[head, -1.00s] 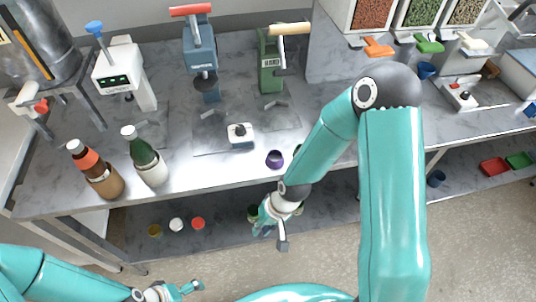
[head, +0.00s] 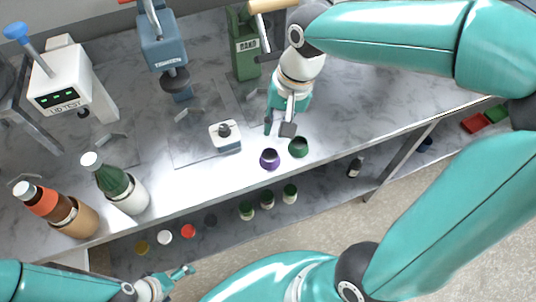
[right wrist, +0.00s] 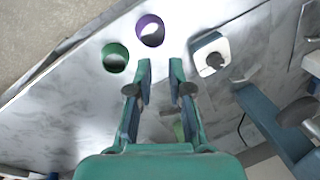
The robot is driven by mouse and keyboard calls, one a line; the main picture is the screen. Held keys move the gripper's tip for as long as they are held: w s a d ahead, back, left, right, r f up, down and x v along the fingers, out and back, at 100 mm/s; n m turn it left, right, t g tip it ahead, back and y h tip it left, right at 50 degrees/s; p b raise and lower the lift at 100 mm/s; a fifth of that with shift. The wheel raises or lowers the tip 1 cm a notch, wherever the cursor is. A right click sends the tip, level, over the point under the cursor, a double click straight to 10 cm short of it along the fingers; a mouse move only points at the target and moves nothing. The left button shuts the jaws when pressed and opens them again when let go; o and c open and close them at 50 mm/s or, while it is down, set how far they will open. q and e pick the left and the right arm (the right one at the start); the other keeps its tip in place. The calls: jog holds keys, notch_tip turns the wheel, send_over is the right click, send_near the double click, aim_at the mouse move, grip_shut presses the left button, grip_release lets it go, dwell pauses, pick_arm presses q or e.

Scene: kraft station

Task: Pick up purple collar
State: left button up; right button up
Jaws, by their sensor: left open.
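The purple collar (head: 269,159) is a small ring on the grey marble bench near its front edge. It also shows in the right wrist view (right wrist: 150,30), just beyond the fingertips. My right gripper (head: 279,128) is above the bench behind the collar, with its fingers apart and nothing between them; the right wrist view shows the same gap (right wrist: 160,70). My left gripper (head: 186,275) is open and empty, low in front of the bench.
A green collar (head: 298,147) stands beside the purple one. A small white block with a dark knob (head: 226,138) is to the left. Two bottles (head: 122,188) stand further left. Blue (head: 162,45) and green (head: 243,45) presses are behind. Several small caps sit on the lower shelf.

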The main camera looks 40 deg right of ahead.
send_over(263, 152)
jog(key=s, duration=0.2)
jog(key=f, duration=0.6)
jog(key=shift+w+d+f, duration=0.1)
jog(key=shift+d+f, duration=0.05)
jog(key=shift+d, duration=0.1)
jog(key=shift+w+a+f+p, duration=0.15)
jog(key=shift+w+f, duration=0.05)
jog(key=shift+f, duration=0.65)
jog(key=shift+w+a+f+p, duration=0.1)
jog(key=shift+w+f+p, duration=0.1)
jog(key=shift+f, duration=0.65)
jog(key=shift+w+a+f+p, duration=0.1)
jog(key=shift+w+a+f, duration=0.1)
jog(key=shift+f, duration=0.65)
grip_shut()
